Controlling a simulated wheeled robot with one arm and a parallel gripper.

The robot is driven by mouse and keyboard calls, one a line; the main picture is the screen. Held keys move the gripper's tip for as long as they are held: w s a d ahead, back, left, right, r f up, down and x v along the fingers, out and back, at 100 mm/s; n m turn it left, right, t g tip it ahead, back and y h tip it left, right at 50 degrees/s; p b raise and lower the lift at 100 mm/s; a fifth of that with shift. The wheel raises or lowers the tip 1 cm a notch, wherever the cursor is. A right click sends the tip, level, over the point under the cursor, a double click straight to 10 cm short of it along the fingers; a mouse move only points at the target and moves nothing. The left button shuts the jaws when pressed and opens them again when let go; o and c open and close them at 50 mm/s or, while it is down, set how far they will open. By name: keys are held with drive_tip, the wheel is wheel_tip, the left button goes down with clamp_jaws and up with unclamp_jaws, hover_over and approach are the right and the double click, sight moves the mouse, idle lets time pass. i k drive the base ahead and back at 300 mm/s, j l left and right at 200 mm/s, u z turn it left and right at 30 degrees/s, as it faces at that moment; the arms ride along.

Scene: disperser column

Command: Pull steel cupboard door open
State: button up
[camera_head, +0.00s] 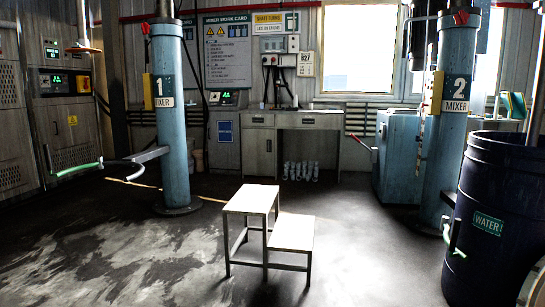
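A grey steel bench (311,121) stands against the back wall under the window. Its left part is a cupboard with a door (258,153) below a drawer (259,120). The door looks shut, with a small dark handle mark on it. A taller grey cabinet (223,155) with a blue sign stands just left of the bench and also looks closed. My gripper is not in view.
A two-level step stool (258,199) stands mid-floor, in front of the bench. Blue column 1 (169,120) is at left and column 2 (447,140) at right. A dark blue water barrel (497,260) fills the right front. Open floor lies around the stool.

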sight(258, 144)
drive_tip(key=i+l+z, duration=0.25)
drive_tip(key=i, duration=1.35)
drive_tip(key=i+j+z, duration=0.25)
drive_tip(key=i, duration=1.35)
drive_tip(key=i+l+u, duration=0.1)
drive_tip(key=i+u, duration=0.2)
drive_tip(key=i, duration=1.75)
drive_tip(key=i+u, duration=0.35)
drive_tip(key=i, duration=0.25)
drive_tip(key=i+u, duration=0.35)
drive_tip(key=i, duration=0.2)
drive_tip(key=i+l+u, duration=0.35)
drive_tip(key=i, duration=0.2)
drive_tip(key=i+j+u, duration=0.15)
drive_tip(key=i+u, duration=0.2)
drive_tip(key=i, duration=0.15)
drive_tip(key=i+u, duration=0.4)
drive_tip(key=i+j+z, duration=0.55)
drive_tip(key=j, duration=0.3)
drive_tip(key=i+j+z, duration=0.15)
drive_tip(key=i+j, duration=0.15)
drive_tip(key=i+j+z, duration=0.2)
drive_tip(key=j, duration=0.25)
drive_tip(key=i+j+z, duration=0.15)
drive_tip(key=j, duration=0.2)
drive_tip(key=i+j+z, duration=0.2)
drive_tip(key=j, duration=0.2)
drive_tip(key=k, duration=0.1)
